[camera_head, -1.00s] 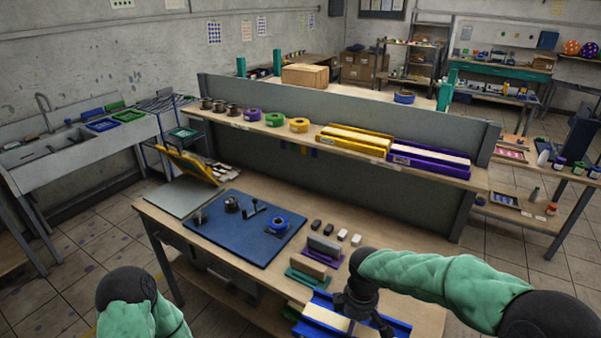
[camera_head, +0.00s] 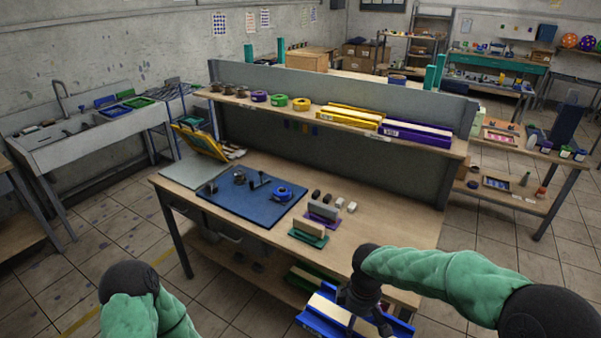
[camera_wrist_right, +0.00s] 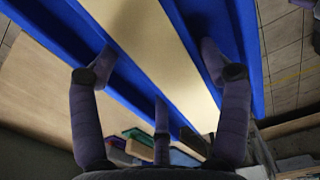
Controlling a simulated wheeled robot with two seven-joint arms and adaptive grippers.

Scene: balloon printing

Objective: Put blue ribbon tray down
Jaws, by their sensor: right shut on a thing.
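The blue ribbon tray (camera_head: 312,318) is a long blue trough with a pale cream strip along its middle, at the bottom of the head view. My right gripper (camera_head: 362,318) is shut on it from above, and the tray overlaps the workbench's front edge in the picture. In the right wrist view the blue tray (camera_wrist_right: 185,35) fills the upper middle, with the fingers of my right gripper (camera_wrist_right: 160,85) across it. Whether anything supports the tray from below cannot be seen. My left arm shows at the lower left, but its gripper is out of view.
The workbench (camera_head: 385,225) has bare wood at its right side. A blue mat (camera_head: 240,215), a green block (camera_head: 308,234) and a purple block (camera_head: 322,214) occupy its left and middle. The upper shelf (camera_head: 440,148) holds a yellow tray (camera_head: 350,117) and a purple tray (camera_head: 415,132).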

